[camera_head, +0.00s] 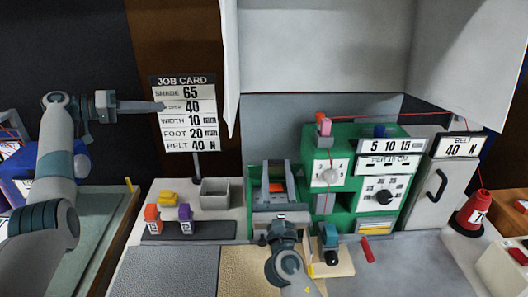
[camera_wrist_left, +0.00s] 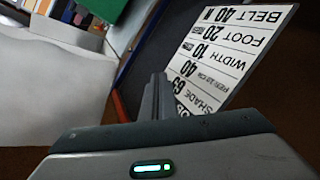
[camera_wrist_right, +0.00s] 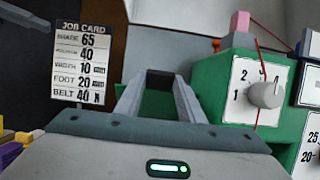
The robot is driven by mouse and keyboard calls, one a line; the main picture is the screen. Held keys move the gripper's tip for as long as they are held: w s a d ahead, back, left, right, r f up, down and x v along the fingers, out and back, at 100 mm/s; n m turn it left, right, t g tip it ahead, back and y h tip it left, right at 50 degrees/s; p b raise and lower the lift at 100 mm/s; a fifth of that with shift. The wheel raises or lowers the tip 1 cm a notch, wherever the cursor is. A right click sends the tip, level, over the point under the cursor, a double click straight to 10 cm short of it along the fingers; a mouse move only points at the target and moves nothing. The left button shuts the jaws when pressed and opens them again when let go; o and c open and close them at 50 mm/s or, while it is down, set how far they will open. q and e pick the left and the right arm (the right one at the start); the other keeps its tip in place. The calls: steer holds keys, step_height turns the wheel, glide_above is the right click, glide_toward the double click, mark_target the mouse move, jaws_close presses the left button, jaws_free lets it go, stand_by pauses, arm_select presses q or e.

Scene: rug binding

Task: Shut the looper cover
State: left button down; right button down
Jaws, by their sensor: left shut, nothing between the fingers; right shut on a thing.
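The green machine (camera_head: 342,165) stands on the bench right of centre. My right gripper (camera_head: 277,168) reaches forward at the machine's left end. Its fingers stand apart, gripping a piece that appears to be the looper cover; in the right wrist view a green surface (camera_wrist_right: 156,105) and a dark edge show between the fingers. The gripper hides much of it, so I cannot tell how far the cover is open. My left gripper (camera_head: 158,106) is shut and empty, in front of the job card (camera_head: 186,122); its closed fingers show in the left wrist view (camera_wrist_left: 158,95).
Orange and purple spools (camera_head: 184,212) and a grey bin (camera_head: 215,193) stand left of the machine. A grey cabinet (camera_head: 437,190) and red cone (camera_head: 472,210) stand right. The grey front mat is mostly clear.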

steer(key=shift+f, duration=0.35)
arm_select(q)
steer(key=s+d+f+m+g, duration=0.1)
steer(key=s+d+g, duration=0.1)
steer(key=d, duration=0.5)
steer(key=s+d+f+m+g+h, duration=0.1)
steer(key=s+d+m+g, duration=0.1)
steer(key=d, duration=0.5)
steer(key=s+d+f+m+g, duration=0.2)
steer(key=s+d+g, duration=0.1)
steer(key=d+g, duration=0.2)
steer(key=d, duration=0.2)
steer(key=shift+s+d+h, duration=0.15)
steer(key=shift+d+h, duration=0.2)
steer(key=shift+h, duration=0.05)
steer(key=shift+d, duration=0.15)
steer(key=x, duration=0.6)
steer(key=s+f+x, duration=0.1)
steer(key=x, duration=0.3)
arm_select(e)
steer(key=shift+w+d, duration=0.1)
arm_select(q)
steer(key=shift+s+f, duration=0.75)
steer(key=shift+s, duration=0.35)
